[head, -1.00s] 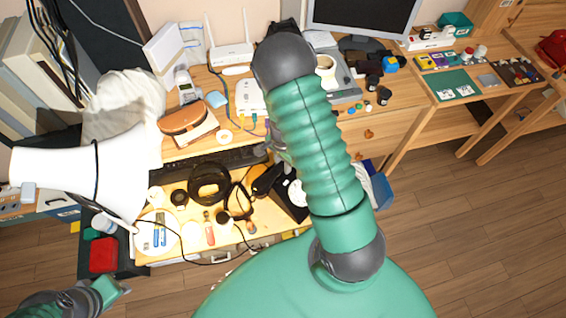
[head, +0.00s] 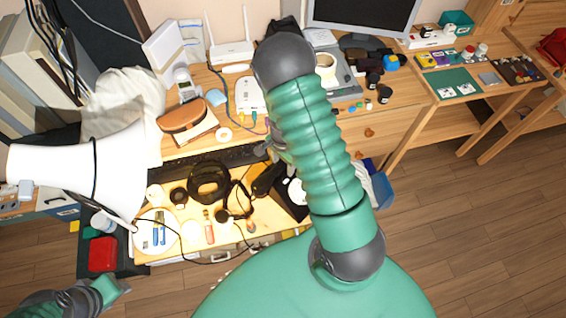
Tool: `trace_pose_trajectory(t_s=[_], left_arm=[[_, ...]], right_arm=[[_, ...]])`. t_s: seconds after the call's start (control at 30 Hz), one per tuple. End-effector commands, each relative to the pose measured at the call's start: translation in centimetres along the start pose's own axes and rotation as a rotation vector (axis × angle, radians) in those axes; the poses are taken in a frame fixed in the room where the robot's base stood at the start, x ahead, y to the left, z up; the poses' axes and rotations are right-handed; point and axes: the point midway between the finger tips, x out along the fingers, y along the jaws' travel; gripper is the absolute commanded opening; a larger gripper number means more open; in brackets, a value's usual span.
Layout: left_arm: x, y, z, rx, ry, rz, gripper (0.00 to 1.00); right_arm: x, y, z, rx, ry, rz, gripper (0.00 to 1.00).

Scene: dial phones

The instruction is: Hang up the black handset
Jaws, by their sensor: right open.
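A black dial phone (head: 291,207) with a pale round dial (head: 297,191) stands on the desk, partly hidden behind my right arm. The black handset (head: 265,180) lies slanted at the phone's left side; whether it touches the phone or rests on its cradle, I cannot tell. A dark cord runs to its left. My right gripper (head: 268,149) is open, just above the handset in the picture, near the keyboard's right end, and mostly hidden by my green arm. Only part of my left arm shows at the bottom left; its gripper cannot be made out.
Black headphones (head: 208,182) and a keyboard (head: 212,160) are left of the handset. A white lamp (head: 112,174) stands at the left. A white router (head: 231,52) and a monitor (head: 362,14) are at the back. A red object (head: 556,48) is at the far right.

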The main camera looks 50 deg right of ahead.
Motion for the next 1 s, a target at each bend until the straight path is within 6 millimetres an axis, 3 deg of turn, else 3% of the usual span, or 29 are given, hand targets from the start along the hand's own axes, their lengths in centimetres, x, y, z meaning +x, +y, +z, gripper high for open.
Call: trace_pose_trajectory(t_s=[0.17, 0.27, 0.7, 0.83, 1.0], left_arm=[[-0.1, 0.0, 0.0, 0.0, 0.0, 0.0, 0.36], [-0.4, 0.0, -0.1, 0.0, 0.0, 0.0, 0.36], [-2.2, 0.0, -0.5, 0.0, 0.0, 0.0, 0.36], [-2.3, 0.0, -0.6, 0.0, 0.0, 0.0, 0.36], [-2.3, 0.0, -0.6, 0.0, 0.0, 0.0, 0.36]], right_arm=[[-0.6, 0.0, 0.0, -0.001, 0.001, -0.001, 0.54], [-2.4, -0.1, 0.0, -0.003, 0.002, -0.003, 0.54], [-14.5, -0.2, 0.0, -0.001, 0.0, -0.003, 0.54], [-16.3, -0.2, 0.0, -0.001, 0.0, -0.001, 0.54], [-16.8, -0.1, -0.1, 0.0, 0.0, 0.002, 0.54]])
